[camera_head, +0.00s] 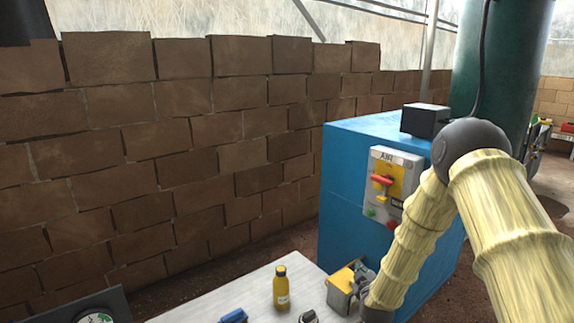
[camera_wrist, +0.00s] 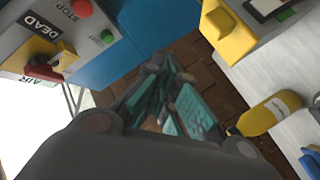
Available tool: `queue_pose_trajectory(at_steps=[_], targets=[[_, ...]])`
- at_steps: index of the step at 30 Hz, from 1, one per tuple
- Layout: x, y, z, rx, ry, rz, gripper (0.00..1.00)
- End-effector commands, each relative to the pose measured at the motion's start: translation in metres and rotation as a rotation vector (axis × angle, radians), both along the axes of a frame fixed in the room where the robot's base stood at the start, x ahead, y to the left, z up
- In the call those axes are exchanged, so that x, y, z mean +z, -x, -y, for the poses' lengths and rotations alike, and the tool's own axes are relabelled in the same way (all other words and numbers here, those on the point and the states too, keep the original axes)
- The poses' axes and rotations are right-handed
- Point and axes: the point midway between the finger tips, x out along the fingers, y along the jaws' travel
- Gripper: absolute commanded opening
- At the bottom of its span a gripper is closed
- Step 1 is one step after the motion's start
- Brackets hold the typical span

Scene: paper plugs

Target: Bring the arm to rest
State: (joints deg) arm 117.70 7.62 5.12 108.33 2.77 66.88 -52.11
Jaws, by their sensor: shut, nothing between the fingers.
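My gripper (camera_wrist: 172,80) shows in the wrist view with its teal-padded fingers drawn together and nothing between them. Beyond the fingers is brown brick-like ground. In the head view my arm reaches down in pale yellow wrapping, and the grey gripper (camera_head: 364,276) is partly hidden beside the yellow-topped box. It is close to the table's right end and in front of the blue cabinet. I cannot tell from the head view whether it touches the box.
A blue cabinet (camera_head: 345,190) with a control panel (camera_head: 396,175) stands behind my arm. The white table (camera_head: 245,302) carries a yellow bottle (camera_head: 281,288), a yellow-topped box (camera_head: 341,284) and a blue item (camera_head: 233,316). A brick wall (camera_head: 170,140) runs along the left.

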Motion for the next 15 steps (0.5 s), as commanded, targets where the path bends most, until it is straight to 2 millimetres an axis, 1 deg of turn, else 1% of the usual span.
queue_pose_trajectory(at_steps=[1, 5, 8, 9, 11, 12, 14, 15], targets=[[-0.013, 0.009, -0.002, 0.002, -0.015, -0.028, 0.0], [-0.048, 0.039, -0.007, 0.0, -0.071, -0.115, 0.0], [-0.082, 0.073, -0.012, -0.01, -0.128, -0.205, 0.0], [-0.098, 0.09, -0.013, -0.016, -0.154, -0.249, 0.0], [-0.12, 0.116, -0.016, -0.029, -0.194, -0.316, 0.0], [-0.134, 0.135, -0.018, -0.039, -0.221, -0.361, 0.0], [-0.153, 0.164, -0.02, -0.059, -0.261, -0.428, 0.0], [-0.166, 0.183, -0.021, -0.074, -0.287, -0.472, 0.0]])
